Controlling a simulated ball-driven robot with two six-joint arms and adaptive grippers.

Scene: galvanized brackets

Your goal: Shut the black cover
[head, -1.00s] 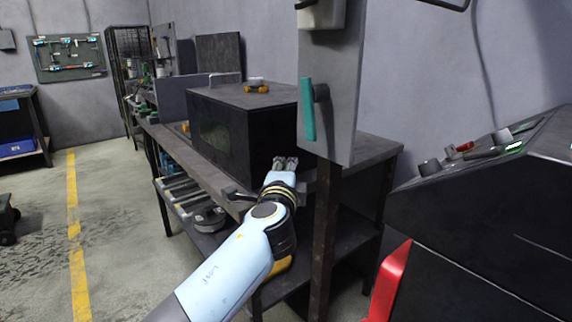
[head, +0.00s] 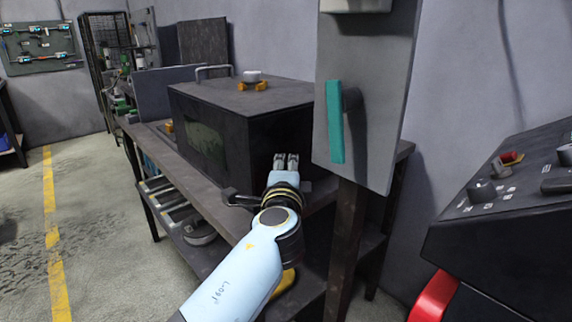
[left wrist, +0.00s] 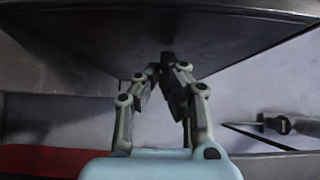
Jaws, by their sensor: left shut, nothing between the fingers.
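A large black box (head: 275,125) stands on the workbench, with a flat top and a dark window (head: 205,140) in its left-facing side. I cannot tell which panel is the black cover or how far it stands open. My left gripper (head: 286,160) is shut and empty, pointing at the lower part of the box's right-facing side; whether it touches is unclear. In the left wrist view the shut fingertips (left wrist: 168,66) lie in front of a broad dark panel (left wrist: 110,40). My right gripper is not in view.
A grey post panel with a teal handle (head: 335,122) stands close right of my left gripper. A dark console (head: 510,220) is at the right. A small white-and-orange object (head: 252,80) sits on the box. The floor at the left is open.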

